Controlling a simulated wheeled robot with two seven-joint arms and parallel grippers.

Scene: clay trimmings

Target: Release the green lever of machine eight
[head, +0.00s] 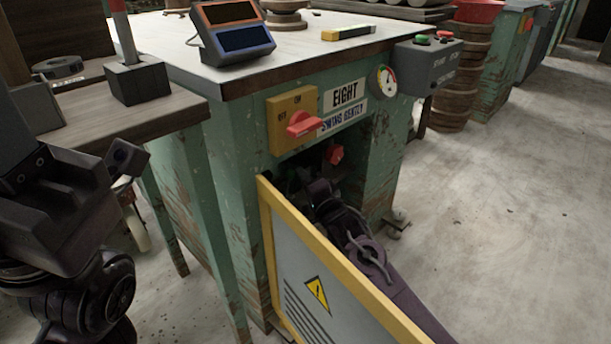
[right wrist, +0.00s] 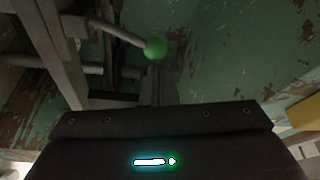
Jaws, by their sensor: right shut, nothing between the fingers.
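Machine eight (head: 225,200) is a worn green cabinet with an "EIGHT, SWING GENTLY" label (head: 344,95). Its yellow-framed door (head: 335,290) stands open. In the right wrist view, the green lever (right wrist: 155,47) is a round green knob on a grey rod slanting up to the left. My right arm reaches past the door into the dark opening. My right gripper (head: 322,190) is at the opening, its tips hard to make out; it is shut and empty. In the wrist view its fingers (right wrist: 163,86) show just below the knob; contact is unclear. My left gripper (head: 60,185) is at the left, its jaws unclear.
A red knob (head: 336,154) shows inside the opening. Above it is a yellow switch plate with a red handle (head: 303,125). A gauge (head: 387,80) and a grey button box (head: 428,65) are on the right. A wooden bench (head: 110,105) stands left. The floor at right is clear.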

